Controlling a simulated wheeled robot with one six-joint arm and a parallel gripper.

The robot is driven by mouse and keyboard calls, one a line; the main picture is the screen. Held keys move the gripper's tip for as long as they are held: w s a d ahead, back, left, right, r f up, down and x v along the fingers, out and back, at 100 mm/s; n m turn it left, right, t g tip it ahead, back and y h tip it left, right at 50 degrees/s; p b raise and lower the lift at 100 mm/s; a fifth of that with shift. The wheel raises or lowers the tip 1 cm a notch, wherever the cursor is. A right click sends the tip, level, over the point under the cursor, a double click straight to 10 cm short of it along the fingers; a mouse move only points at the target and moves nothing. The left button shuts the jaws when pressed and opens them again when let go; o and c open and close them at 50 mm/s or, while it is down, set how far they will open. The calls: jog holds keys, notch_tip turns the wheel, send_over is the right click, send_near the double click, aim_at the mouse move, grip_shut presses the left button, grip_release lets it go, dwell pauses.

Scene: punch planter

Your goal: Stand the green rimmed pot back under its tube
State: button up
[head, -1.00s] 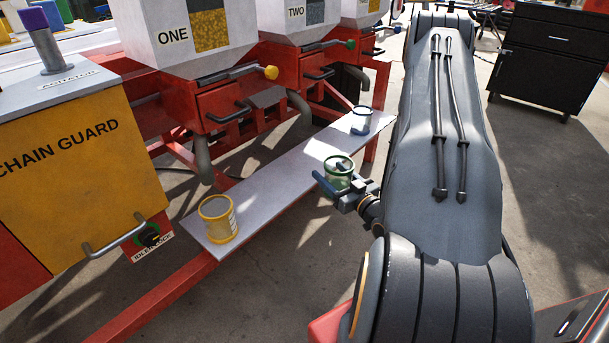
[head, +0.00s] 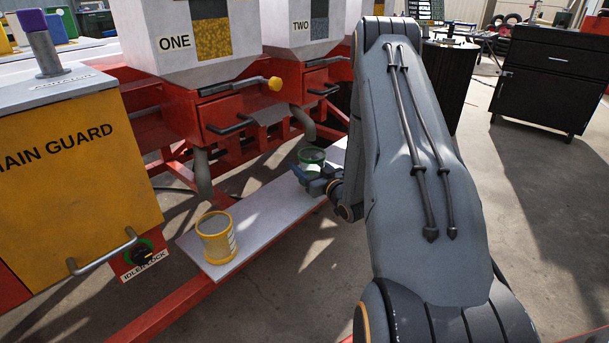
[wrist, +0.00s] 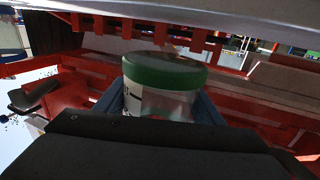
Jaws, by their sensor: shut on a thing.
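The green rimmed pot (head: 311,160) is a clear pot with a green rim, held upright by my gripper (head: 312,178) over the far part of the pale shelf (head: 262,213). The wrist view shows its green rim (wrist: 165,69) and clear body between my two fingers (wrist: 160,108). The grey tube (head: 304,124) of the hopper labelled TWO (head: 300,26) ends just behind and above the pot in the head view. I cannot tell whether the pot is directly under it or touches the shelf.
A yellow pot (head: 216,238) stands on the near end of the shelf. Hopper ONE's tube (head: 202,174) hangs behind it. Red frame and handles (head: 232,124) line the machine. Shelf between the pots is clear; my arm hides its far end.

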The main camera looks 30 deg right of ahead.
jog(key=shift+w, duration=0.7)
jog(key=f+b, duration=0.2)
jog(key=f, duration=0.1)
jog(key=shift+s+f, duration=0.2)
jog(key=shift+f, duration=0.1)
jog(key=shift+r, duration=0.1)
jog(key=o, duration=1.2)
jog(key=shift+o, duration=0.2)
jog(key=shift+s, duration=0.3)
jog(key=s+p, duration=0.4)
jog(key=s, duration=0.7)
jog(key=shift+s+d+p, duration=0.2)
jog(key=shift+s+p, duration=0.05)
jog(key=shift+p, duration=0.05)
